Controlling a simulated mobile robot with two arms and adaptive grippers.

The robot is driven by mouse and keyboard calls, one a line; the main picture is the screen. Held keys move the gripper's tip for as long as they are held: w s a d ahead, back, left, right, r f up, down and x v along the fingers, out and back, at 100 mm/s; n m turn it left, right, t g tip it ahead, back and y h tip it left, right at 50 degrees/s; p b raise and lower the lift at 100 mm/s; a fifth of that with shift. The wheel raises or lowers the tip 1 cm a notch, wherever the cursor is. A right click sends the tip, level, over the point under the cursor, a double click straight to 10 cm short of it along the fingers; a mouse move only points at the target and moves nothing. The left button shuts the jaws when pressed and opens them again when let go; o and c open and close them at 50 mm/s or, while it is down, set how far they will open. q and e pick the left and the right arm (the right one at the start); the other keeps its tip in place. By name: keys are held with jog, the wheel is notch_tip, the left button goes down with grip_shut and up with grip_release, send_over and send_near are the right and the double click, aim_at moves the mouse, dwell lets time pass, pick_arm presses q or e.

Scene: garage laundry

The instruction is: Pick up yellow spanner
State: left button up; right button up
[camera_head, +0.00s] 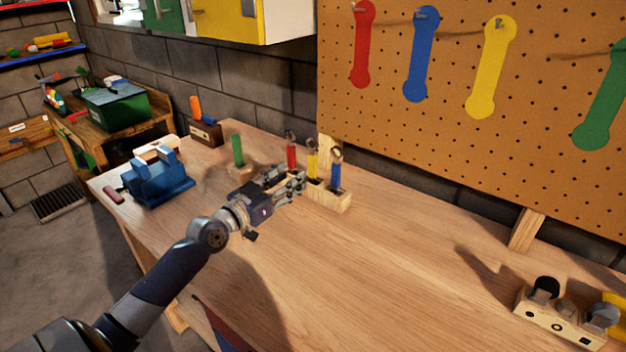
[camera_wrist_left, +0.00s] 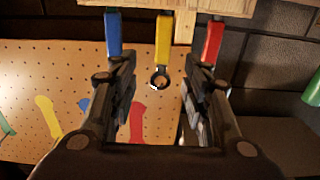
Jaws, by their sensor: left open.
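The yellow spanner (camera_head: 312,163) stands upright in a wooden block (camera_head: 335,201), between a red spanner (camera_head: 292,156) and a blue spanner (camera_head: 336,176). My left gripper (camera_head: 294,184) is in front of the block, low beside the spanners. In the left wrist view, which is upside down, the yellow spanner (camera_wrist_left: 163,42) shows between the two open fingers (camera_wrist_left: 160,95), its ring end toward me. The blue spanner (camera_wrist_left: 113,33) and red spanner (camera_wrist_left: 212,42) lie just outside the fingers. No contact can be made out. My right gripper is not in view.
A pegboard (camera_head: 460,110) with coloured spanner shapes stands behind. A green piece (camera_head: 237,150) on a wooden base, a blue vice-like tool (camera_head: 158,184) and a wooden block with tools (camera_head: 555,326) are on the workbench (camera_head: 370,270). The bench's middle is clear.

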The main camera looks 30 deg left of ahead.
aim_at(311, 161)
pick_arm(q)
jog(key=w, duration=0.5)
jog(key=shift+w+d+p, duration=0.2)
jog(key=shift+p, duration=0.15)
jog(key=shift+w+r, duration=0.1)
jog(key=shift+w, duration=0.4)
jog(key=w, duration=0.4)
jog(key=shift+w, duration=0.15)
jog(key=shift+c, duration=0.5)
grip_shut()
